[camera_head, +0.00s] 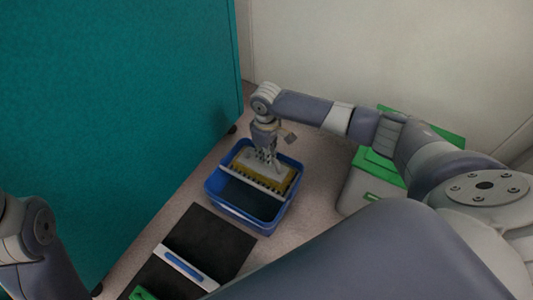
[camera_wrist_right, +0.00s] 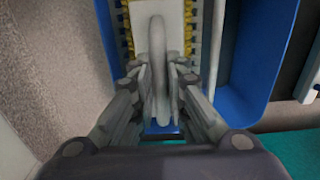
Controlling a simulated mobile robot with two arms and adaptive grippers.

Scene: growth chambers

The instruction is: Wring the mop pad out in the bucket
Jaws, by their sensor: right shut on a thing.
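The blue bucket (camera_head: 217,197) stands on the floor in the middle of the head view. The mop pad (camera_head: 287,182), yellow with a pale top plate, is in the far part of the bucket, beside a white toothed bar (camera_head: 254,187) that crosses it. My right gripper (camera_head: 268,160) reaches down from above. In the right wrist view my right gripper (camera_wrist_right: 160,95) is shut on the pad's pale upright handle (camera_wrist_right: 157,60). The yellow fringe of the mop pad (camera_wrist_right: 188,28) shows there beside the blue bucket wall (camera_wrist_right: 245,100). The pad's underside is hidden. My left gripper is out of view.
A black mat (camera_head: 212,238) lies in front of the bucket, with a white piece with a blue bar (camera_head: 184,266) on it. A green object (camera_head: 142,293) is at the bottom edge. A teal cabinet (camera_head: 110,100) stands left; a green-lidded box (camera_head: 375,170) stands right, under my right arm.

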